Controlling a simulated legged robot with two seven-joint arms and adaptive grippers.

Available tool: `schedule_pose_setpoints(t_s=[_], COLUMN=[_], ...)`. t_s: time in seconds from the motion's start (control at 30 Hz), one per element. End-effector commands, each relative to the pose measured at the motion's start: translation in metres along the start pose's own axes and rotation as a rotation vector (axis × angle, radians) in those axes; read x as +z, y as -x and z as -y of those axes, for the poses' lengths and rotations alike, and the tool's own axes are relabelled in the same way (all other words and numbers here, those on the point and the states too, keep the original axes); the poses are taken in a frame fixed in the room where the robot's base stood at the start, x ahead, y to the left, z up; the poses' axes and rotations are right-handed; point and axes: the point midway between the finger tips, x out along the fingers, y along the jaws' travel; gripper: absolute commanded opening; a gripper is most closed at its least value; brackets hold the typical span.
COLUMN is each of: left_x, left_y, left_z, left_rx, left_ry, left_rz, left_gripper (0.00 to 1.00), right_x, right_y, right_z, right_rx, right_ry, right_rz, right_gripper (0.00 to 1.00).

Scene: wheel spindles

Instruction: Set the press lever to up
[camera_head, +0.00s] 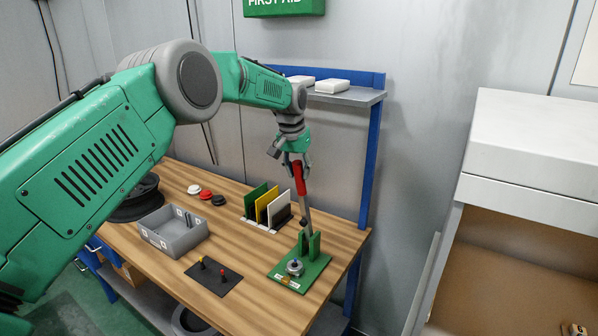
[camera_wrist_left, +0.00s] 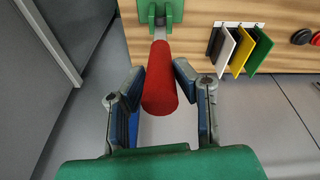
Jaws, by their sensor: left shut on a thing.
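The press lever has a red handle (camera_head: 299,178) on a grey metal arm that rises from a green press (camera_head: 313,266) at the table's right end. The lever stands nearly upright, tilted slightly to the left in the head view. My left gripper (camera_head: 296,160) is at the top of the handle, shut on it. In the left wrist view, the red handle (camera_wrist_left: 160,80) lies between the two blue-padded fingers of my left gripper (camera_wrist_left: 160,90). A small metal part (camera_head: 295,267) sits on the press base under the lever. My right gripper is not in view.
On the wooden table (camera_head: 240,290) are a grey bin (camera_head: 172,240), a dark plate with two small knobs (camera_head: 214,279), a rack of green, yellow and white panels (camera_head: 267,207) and several round buttons (camera_head: 206,195). A blue-posted shelf (camera_head: 345,97) stands behind. A white cabinet (camera_head: 530,150) is at right.

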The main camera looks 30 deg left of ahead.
Motion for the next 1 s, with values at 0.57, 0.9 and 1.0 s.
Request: schedule_pose_setpoints(t_s=[0.57, 0.9, 1.0], left_x=[-0.002, -0.005, -0.005], left_y=[0.014, 0.08, 0.097], left_z=[0.0, 0.0, 0.0], left_rx=[0.001, 0.001, 0.001], left_ry=[0.0, 0.0, 0.0], left_rz=[-0.013, -0.013, -0.012], left_gripper=[0.44, 0.44, 0.44], right_x=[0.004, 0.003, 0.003], right_y=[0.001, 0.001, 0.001], right_z=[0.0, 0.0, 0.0], right_rx=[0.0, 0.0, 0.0], right_ry=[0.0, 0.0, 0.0], right_rz=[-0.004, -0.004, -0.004], right_gripper=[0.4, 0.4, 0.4])
